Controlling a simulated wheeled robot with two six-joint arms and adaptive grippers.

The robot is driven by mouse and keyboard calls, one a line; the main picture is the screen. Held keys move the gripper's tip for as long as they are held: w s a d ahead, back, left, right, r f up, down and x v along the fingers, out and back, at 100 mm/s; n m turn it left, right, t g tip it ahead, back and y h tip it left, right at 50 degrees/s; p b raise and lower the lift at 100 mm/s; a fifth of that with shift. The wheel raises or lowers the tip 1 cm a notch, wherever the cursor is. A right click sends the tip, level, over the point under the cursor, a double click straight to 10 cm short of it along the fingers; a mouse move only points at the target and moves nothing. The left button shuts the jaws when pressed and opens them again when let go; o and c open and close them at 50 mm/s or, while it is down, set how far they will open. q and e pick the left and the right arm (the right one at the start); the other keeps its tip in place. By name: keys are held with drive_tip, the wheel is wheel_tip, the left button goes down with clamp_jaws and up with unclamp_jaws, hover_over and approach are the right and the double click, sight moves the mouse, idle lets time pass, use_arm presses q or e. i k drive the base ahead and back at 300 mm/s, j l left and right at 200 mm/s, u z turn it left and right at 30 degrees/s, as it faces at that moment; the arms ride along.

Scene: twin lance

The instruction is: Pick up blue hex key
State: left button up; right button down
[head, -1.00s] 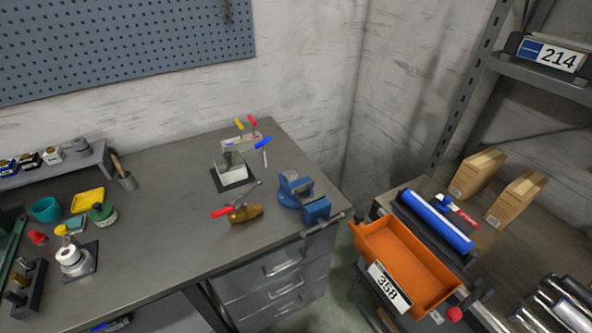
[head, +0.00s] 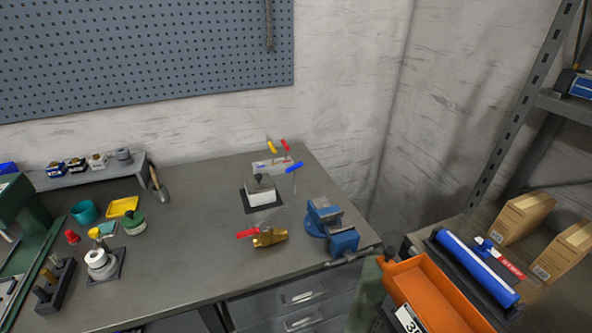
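The blue hex key (head: 294,167) is near the back right of the workbench (head: 200,238), seen in the head view. Its blue handle is up and tilted, with a thin metal shaft running down below it. A yellow-handled key (head: 271,147) and a red-handled key (head: 286,146) stand just behind it at a small light holder (head: 268,164). I cannot tell whether the blue key's shaft sits in that holder. Neither of my grippers is in view.
A blue vise (head: 328,222) is at the bench's right edge. A pale block on a dark pad (head: 262,193) and a brass piece with a red handle (head: 268,238) are close by. An orange bin (head: 440,288) is at lower right.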

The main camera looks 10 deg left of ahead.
sight(294, 168)
drive_tip(key=j+u, duration=0.85)
drive_tip(key=j, duration=0.15)
drive_tip(key=i, duration=0.05)
